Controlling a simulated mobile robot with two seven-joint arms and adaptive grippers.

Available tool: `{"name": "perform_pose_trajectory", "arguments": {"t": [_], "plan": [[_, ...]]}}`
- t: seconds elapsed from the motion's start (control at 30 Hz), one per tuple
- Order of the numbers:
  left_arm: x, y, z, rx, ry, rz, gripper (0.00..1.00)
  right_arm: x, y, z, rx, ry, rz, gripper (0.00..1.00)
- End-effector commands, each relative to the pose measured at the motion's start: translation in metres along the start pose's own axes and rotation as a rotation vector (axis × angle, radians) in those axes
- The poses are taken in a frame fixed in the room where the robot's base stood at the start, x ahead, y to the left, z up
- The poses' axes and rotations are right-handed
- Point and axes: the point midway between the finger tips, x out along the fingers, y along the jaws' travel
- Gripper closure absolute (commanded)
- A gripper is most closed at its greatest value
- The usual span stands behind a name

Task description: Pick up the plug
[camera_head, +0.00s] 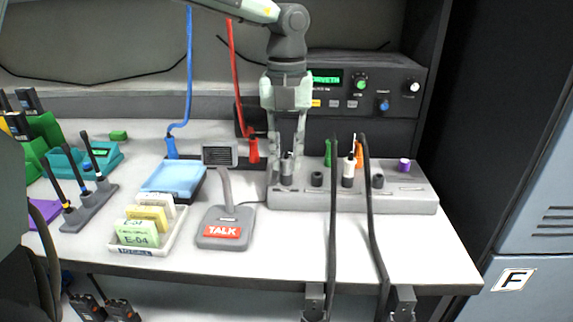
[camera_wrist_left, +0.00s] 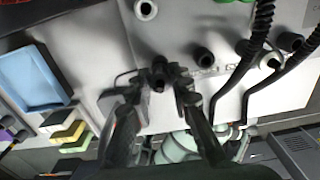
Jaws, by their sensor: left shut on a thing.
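My left gripper (camera_head: 287,158) reaches down from above onto the grey patch panel (camera_head: 405,201). It is shut on a dark plug (camera_head: 287,172), which stands upright at the left end of the panel. In the left wrist view, the plug (camera_wrist_left: 158,78) shows between the two fingertips (camera_wrist_left: 160,88). I cannot tell whether the plug is still seated in its socket. My right gripper is not in view.
A talk microphone (camera_head: 226,228), a card tray (camera_head: 128,248) and a blue tray (camera_head: 172,180) stand to the left. A radio unit (camera_head: 385,90) is behind.

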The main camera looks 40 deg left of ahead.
Motion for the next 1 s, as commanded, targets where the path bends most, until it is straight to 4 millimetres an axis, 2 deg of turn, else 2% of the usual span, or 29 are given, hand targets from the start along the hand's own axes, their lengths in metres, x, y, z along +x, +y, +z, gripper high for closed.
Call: {"name": "perform_pose_trajectory", "arguments": {"t": [0.37,0.5,0.63,1.0], "plan": [[-0.004,0.0,0.001,0.0,-0.002,0.0,0.99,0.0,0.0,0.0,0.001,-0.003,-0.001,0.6],[-0.017,-0.001,0.001,0.0,-0.004,0.0,0.99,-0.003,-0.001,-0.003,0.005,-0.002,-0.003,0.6],[-0.041,-0.001,0.001,-0.001,-0.007,-0.002,0.99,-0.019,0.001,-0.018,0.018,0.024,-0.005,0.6],[-0.09,0.079,0.018,-0.003,-0.003,-0.004,0.99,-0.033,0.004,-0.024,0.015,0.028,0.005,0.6]]}}
